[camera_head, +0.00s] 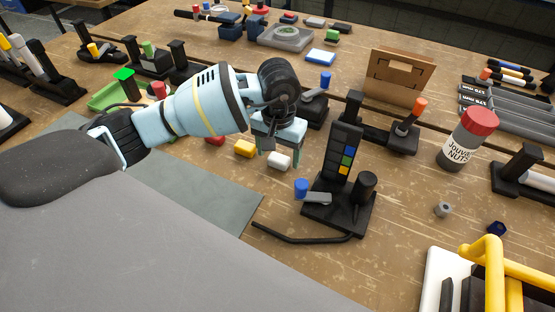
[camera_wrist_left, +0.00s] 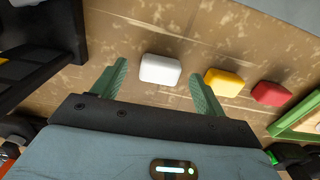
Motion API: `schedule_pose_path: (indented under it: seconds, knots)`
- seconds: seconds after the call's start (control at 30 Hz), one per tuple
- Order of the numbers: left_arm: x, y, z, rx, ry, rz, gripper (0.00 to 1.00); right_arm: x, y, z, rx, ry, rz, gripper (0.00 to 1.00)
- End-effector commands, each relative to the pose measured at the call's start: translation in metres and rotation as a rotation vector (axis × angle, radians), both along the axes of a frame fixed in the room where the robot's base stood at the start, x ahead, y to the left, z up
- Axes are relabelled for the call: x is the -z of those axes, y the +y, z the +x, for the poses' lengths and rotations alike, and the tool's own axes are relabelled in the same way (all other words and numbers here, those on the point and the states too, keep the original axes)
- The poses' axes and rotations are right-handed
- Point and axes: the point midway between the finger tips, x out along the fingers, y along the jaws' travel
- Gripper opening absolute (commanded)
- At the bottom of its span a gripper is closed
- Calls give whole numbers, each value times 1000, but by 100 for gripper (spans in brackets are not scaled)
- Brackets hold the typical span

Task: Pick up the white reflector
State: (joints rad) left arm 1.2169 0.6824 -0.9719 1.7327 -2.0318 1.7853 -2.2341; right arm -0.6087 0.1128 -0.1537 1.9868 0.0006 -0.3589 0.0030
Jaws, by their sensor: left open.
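The white reflector (camera_head: 279,160) is a small rounded block lying on the wooden table, just below my left gripper in the head view. My left gripper (camera_head: 270,146) is open and empty, pointing down above the table. In the left wrist view the white reflector (camera_wrist_left: 160,70) lies beyond and between the two green fingertips (camera_wrist_left: 158,76), not touching either as far as I can see. My right gripper is not in view.
A yellow block (camera_head: 245,148) and a red block (camera_head: 215,140) lie in line beside the white one. A black stand with coloured buttons (camera_head: 343,165) rises close to its right. A grey mat (camera_head: 205,190) lies nearer.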

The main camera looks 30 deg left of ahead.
Motion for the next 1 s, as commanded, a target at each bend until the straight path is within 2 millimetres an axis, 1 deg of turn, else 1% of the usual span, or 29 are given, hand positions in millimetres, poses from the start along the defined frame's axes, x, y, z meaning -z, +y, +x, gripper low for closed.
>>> schedule_pose_path:
  seconds: [0.03, 0.13, 0.4, 0.47, 0.77, 0.8, 1.0]
  knots:
    - [6, 0, 0, -1, 0, 1, 73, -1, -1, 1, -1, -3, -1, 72]
    - [15, 0, 0, -1, 0, 0, 73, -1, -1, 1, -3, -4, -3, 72]
    - [18, 1, 0, -1, -1, 1, 73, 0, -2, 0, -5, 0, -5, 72]
    - [18, 1, 0, -1, -1, 1, 66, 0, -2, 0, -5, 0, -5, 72]
    - [18, 1, 0, 0, -1, 1, 27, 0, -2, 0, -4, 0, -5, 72]
    - [18, 1, 0, 0, -1, 1, 24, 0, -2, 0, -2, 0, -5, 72]
    - [17, 1, 0, 0, -1, 1, 24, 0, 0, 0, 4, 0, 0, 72]
